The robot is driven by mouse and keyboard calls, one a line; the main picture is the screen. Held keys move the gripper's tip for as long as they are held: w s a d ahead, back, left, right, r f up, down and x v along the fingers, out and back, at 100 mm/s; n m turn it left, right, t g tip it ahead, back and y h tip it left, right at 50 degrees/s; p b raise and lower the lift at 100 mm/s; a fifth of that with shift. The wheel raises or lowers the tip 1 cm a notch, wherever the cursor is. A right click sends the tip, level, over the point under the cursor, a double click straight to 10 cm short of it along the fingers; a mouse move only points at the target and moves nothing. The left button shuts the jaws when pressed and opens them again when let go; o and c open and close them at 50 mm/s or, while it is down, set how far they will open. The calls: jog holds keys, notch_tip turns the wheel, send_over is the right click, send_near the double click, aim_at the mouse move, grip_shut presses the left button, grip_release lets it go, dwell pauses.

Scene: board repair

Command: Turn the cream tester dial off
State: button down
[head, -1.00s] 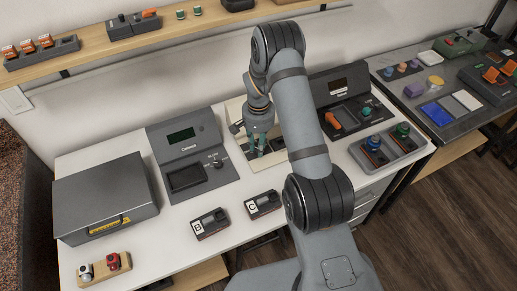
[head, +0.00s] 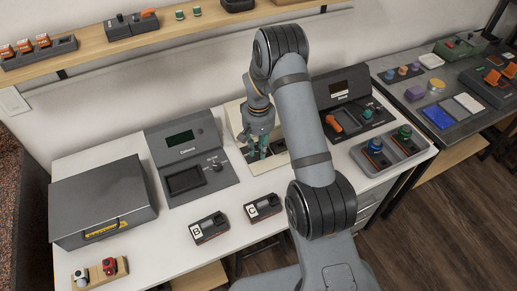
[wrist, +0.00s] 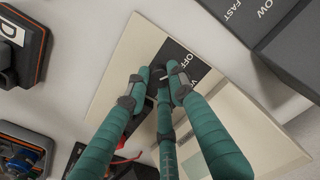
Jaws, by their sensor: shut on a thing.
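The cream tester (head: 233,116) stands at the back of the white table in the head view, mostly hidden behind my arm. In the wrist view its cream panel (wrist: 235,112) carries a dark label strip with "OFF" and "V" lettering. My gripper (head: 259,150) has teal fingers and is over the tester's face. In the wrist view my gripper (wrist: 157,82) has its dark fingertips closed around a small dark dial at the label strip. The fingertips cover most of the dial, so its pointer and exact setting cannot be read.
A grey tester (head: 190,155) with a screen stands left of the cream one, and a dark tester (head: 345,88) stands right. Two meter boxes marked B (head: 208,228) and C (head: 263,208) lie in front. A tray (head: 414,155) with blue and green knobs sits at right.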

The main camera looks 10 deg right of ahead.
aim_at(259, 152)
jog(key=c, duration=1.5)
grip_release()
jog(key=shift+r, duration=0.1)
notch_tip(259, 152, up, 12)
jog(key=shift+f, duration=0.1)
notch_tip(259, 152, down, 12)
dwell(0.3)
